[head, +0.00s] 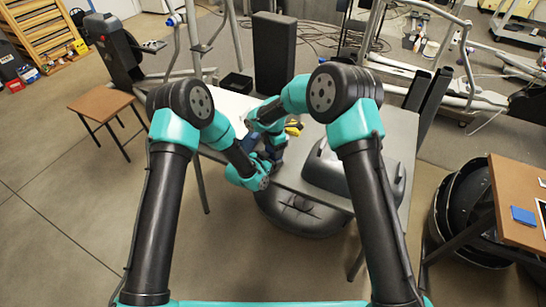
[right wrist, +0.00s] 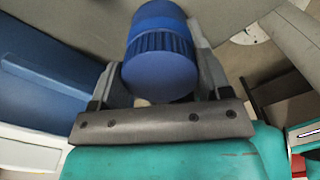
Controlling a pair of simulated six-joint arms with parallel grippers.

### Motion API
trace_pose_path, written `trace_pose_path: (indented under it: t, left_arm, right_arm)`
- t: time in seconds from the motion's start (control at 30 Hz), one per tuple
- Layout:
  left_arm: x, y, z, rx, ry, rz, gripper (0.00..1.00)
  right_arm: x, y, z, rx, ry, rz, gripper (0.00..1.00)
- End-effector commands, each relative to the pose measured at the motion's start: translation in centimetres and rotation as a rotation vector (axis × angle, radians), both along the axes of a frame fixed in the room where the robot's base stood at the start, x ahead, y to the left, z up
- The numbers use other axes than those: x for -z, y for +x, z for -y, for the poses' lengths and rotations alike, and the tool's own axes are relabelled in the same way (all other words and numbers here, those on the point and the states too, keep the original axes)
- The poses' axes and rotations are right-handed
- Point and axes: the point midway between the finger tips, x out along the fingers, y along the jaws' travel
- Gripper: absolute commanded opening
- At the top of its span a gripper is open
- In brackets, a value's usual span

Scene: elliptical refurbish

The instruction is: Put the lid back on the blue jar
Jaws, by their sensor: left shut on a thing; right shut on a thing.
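My right gripper (right wrist: 160,80) is shut on a round blue piece (right wrist: 160,65) with a ribbed band, which looks like the lid. In the head view my right gripper (head: 274,133) points down above the grey table. My left gripper (head: 271,152) comes up from below, very close to it, near the table's front edge. Dark blue shows between the arms, small and partly covered; it looks like the blue jar (head: 250,142), held by the left gripper. I cannot tell whether lid and jar touch.
The grey table (head: 375,128) carries a large grey domed cover (head: 335,174) on the right and a white sheet (head: 228,106) on the left. Yellow-handled tools (head: 294,128) lie behind the grippers. In the right wrist view a large blue surface (right wrist: 45,75) fills the left side.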

Motion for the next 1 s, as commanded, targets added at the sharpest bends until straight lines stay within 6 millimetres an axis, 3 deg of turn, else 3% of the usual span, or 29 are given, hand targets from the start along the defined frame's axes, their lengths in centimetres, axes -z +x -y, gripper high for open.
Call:
trace_pose_path:
  t: [0.33,0.37,0.6,1.0]
  left_arm:
    - [0.0,0.0,0.0,-0.001,0.0,0.0,0.08]
    - [0.0,0.0,0.0,-0.001,0.0,0.0,0.08]
    - [0.0,0.0,0.0,-0.001,0.0,0.0,0.08]
    - [0.0,0.0,0.0,-0.001,0.0,0.0,0.08]
  right_arm:
    - [0.0,0.0,0.0,0.051,0.0,-0.001,0.43]
    - [0.0,0.0,0.0,0.051,0.0,-0.001,0.72]
    - [0.0,0.0,0.0,0.05,0.0,-0.001,0.95]
    - [-1.0,0.1,0.0,0.05,0.001,0.002,0.97]
